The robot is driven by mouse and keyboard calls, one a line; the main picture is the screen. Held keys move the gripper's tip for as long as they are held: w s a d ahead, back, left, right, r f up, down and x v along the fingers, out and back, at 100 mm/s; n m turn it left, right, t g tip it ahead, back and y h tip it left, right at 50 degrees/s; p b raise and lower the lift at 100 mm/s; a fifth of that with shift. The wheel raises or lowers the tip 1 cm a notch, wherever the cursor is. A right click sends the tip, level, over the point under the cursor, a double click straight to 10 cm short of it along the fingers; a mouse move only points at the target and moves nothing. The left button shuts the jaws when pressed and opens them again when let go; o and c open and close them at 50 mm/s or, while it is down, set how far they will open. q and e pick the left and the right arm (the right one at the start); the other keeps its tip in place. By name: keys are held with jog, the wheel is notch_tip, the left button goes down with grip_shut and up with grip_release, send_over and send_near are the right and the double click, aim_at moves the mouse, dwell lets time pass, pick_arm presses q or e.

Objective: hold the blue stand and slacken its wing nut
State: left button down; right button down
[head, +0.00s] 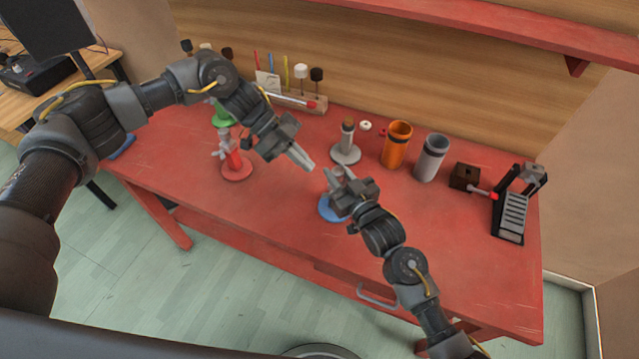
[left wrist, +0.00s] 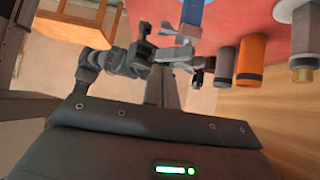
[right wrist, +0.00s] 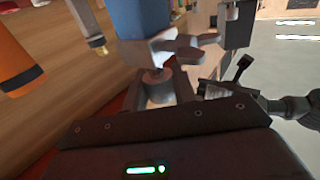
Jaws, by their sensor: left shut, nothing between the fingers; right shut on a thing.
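The blue stand (head: 327,209) stands on the red bench, its upper part largely hidden by my right gripper (head: 336,183), which is shut on it. In the right wrist view its blue post (right wrist: 143,18) looms close, with the grey wing nut (right wrist: 190,46) sticking out to the side. The left wrist view also shows the stand (left wrist: 192,12) and the wing nut (left wrist: 182,38) at the top. My left gripper (head: 310,166) is shut and empty, to the upper left of the stand in the head view and apart from it.
A red stand (head: 236,168) is at left and a grey stand (head: 346,154) behind. An orange cup (head: 396,145), a grey cup (head: 430,157), a brown block (head: 464,176) and a black rack (head: 512,212) stand at right. The front left of the bench (head: 270,215) is clear.

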aim_at(328, 196)
pick_arm(q)
jog(key=s+d+f, duration=0.1)
jog(key=d+f, duration=0.3)
jog(key=f, duration=0.3)
jog(key=shift+s+y, duration=0.15)
jog(key=shift+y, duration=0.25)
jog(key=shift+a+f+g+h, duration=0.15)
jog(key=shift+a+f+h, duration=0.1)
jog(key=shift+h, duration=0.4)
jog(key=shift+a+f+g+h, duration=0.15)
jog(key=shift+a+f+h, duration=0.1)
jog(key=shift+h, duration=0.4)
dwell(0.4)
jog(key=shift+w+a+f+g+h, duration=0.15)
jog(key=shift+f+g+h, duration=0.25)
jog(key=shift+f+h, duration=0.55)
jog(key=shift+w+a+f+g+h, duration=0.1)
jog(key=shift+f+g+h, duration=0.3)
jog(key=shift+f+h, duration=0.55)
jog(key=shift+r, duration=0.15)
